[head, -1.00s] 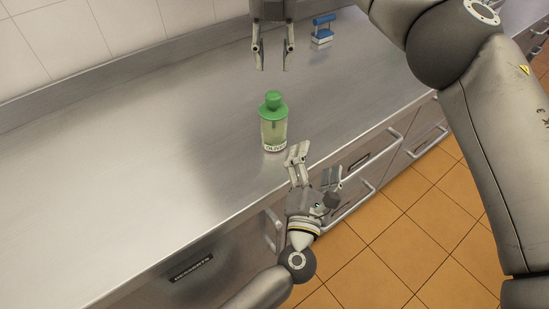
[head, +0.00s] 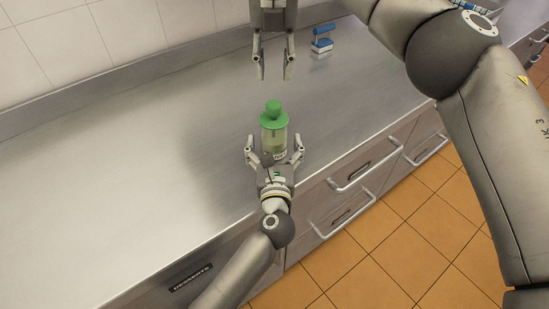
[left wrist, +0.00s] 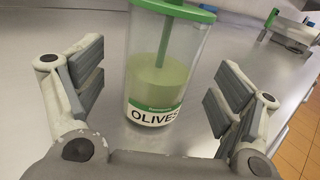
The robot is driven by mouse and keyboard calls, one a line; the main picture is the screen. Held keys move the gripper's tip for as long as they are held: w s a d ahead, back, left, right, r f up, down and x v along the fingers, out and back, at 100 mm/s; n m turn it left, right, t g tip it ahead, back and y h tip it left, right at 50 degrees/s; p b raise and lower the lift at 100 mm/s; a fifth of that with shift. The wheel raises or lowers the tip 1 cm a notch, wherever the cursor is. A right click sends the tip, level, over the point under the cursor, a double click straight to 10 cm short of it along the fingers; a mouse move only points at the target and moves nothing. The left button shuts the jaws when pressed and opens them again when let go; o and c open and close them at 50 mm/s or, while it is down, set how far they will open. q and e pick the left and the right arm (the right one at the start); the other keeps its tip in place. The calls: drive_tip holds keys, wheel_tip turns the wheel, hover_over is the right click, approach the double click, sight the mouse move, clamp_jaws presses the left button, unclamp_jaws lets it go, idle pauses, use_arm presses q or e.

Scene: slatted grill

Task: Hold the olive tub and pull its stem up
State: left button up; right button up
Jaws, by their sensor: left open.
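The olive tub (head: 273,139) stands upright on the steel counter, clear with a green lid and a green knob (head: 273,107) on top. In the left wrist view the tub (left wrist: 158,75) shows its OLIVES label, pale green contents and the green stem (left wrist: 175,40) inside. My left gripper (head: 274,146) is open, with one finger on each side of the tub's lower part. In the left wrist view gaps show between the finger pads and the tub. My right gripper (head: 273,76) is open and empty, pointing down above and behind the tub's knob.
The steel counter (head: 130,160) is clear to the left of the tub. A small blue-handled object (head: 321,41) stands at the back right. The counter's front edge, with drawers and bar handles (head: 352,184), runs close below my left gripper.

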use_arm(q)
drive_tip(key=shift+w, duration=1.75)
drive_tip(key=shift+c, duration=0.3)
drive_tip(key=c, duration=1.4)
drive_tip(key=o, duration=0.6)
drive_tip(key=c, duration=0.4)
